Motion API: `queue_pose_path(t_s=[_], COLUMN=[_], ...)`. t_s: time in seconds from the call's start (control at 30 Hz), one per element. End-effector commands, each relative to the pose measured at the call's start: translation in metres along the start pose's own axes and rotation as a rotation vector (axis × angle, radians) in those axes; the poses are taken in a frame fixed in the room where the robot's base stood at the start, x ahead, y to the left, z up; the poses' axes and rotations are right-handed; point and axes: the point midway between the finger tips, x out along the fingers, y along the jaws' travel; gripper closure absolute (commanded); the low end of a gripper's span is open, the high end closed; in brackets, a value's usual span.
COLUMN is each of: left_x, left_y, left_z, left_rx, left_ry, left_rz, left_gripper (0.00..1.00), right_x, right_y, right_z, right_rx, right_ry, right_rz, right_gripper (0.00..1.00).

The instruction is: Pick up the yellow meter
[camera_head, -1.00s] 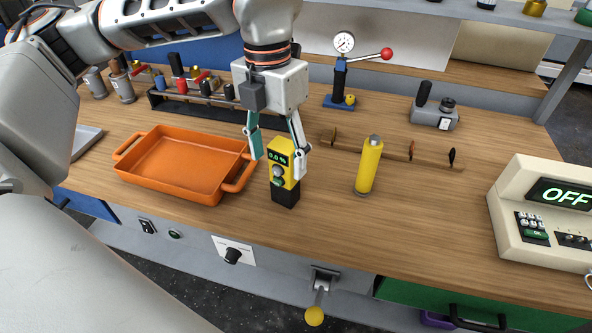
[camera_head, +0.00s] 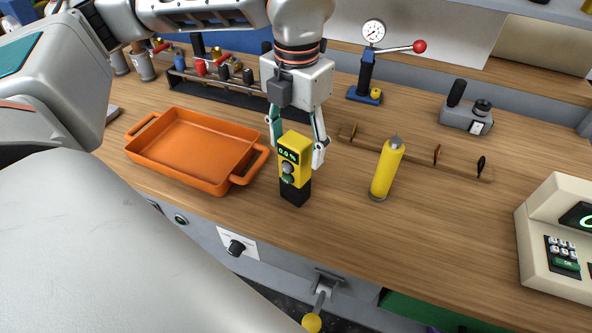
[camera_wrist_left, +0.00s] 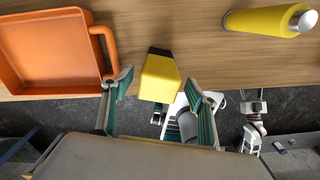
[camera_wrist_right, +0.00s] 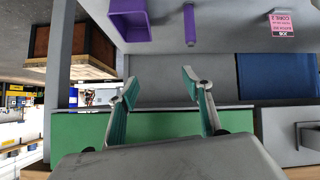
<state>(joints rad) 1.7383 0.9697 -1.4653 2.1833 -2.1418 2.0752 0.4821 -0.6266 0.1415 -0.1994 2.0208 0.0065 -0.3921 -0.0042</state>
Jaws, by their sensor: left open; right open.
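The yellow meter (camera_head: 295,162) stands upright on the wooden bench, with a black base and a small green-lit display. It also shows from above in the left wrist view (camera_wrist_left: 159,77). My left gripper (camera_head: 297,158) is open, its fingers behind and to either side of the meter's upper part. In the left wrist view the open fingers (camera_wrist_left: 160,88) flank the meter with gaps on both sides. My right gripper (camera_wrist_right: 163,85) is open and empty in its own wrist view, facing a purple bin and green panel; it is not visible in the head view.
An orange tray (camera_head: 190,183) lies just left of the meter, its handle close to the left gripper. A yellow cylinder (camera_head: 387,168) stands to the right, before a low wooden rack (camera_head: 460,171). A gauge press (camera_head: 367,75) stands behind. The bench front right of the meter is clear.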

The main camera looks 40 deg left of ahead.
Motion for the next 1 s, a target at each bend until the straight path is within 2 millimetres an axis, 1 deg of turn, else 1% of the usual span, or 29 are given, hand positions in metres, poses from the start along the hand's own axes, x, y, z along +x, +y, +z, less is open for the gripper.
queue_pose_path(t_s=[0.03,0.1,0.2,0.3,0.47,0.5,0.57,0.6,0.67,1.0], left_x=[0.01,0.021,0.032,0.035,0.034,0.034,0.034,0.034,0.034,0.032], left_y=[0.001,0.002,0.002,0.002,0.002,0.002,0.002,0.002,0.002,0.002], left_z=[-0.003,-0.004,-0.003,-0.003,-0.003,-0.003,-0.003,-0.003,-0.003,-0.002], left_rx=[0.0,0.001,0.0,0.001,0.001,0.001,0.001,0.001,0.001,0.0], left_ry=[0.005,0.006,0.004,0.002,0.001,0.001,0.001,0.001,0.001,-0.001], left_rz=[0.0,0.0,0.0,0.0,0.0,0.0,0.0,0.0,0.0,0.0], left_gripper=[0.42,0.42,0.42,0.42,0.42,0.52,0.68,0.78,0.93,0.94], right_x=[0.0,0.0,0.0,0.0,0.0,0.0,0.0,0.0,0.001,0.002], right_y=[-0.001,-0.001,-0.001,0.0,0.001,0.002,0.001,0.001,0.002,0.002], right_z=[0.003,0.004,0.004,0.003,0.003,0.003,0.003,0.003,0.003,0.001], right_rx=[0.0,-0.001,-0.002,-0.003,-0.004,-0.004,-0.004,-0.004,-0.004,-0.004], right_ry=[-0.003,-0.004,-0.003,-0.002,-0.002,-0.002,-0.003,-0.003,-0.003,0.001], right_rz=[0.0,0.0,0.001,0.002,0.004,0.004,0.004,0.004,0.004,0.005], right_gripper=[0.5,0.5,0.5,0.5,0.5,0.5,0.5,0.5,0.5,0.5])
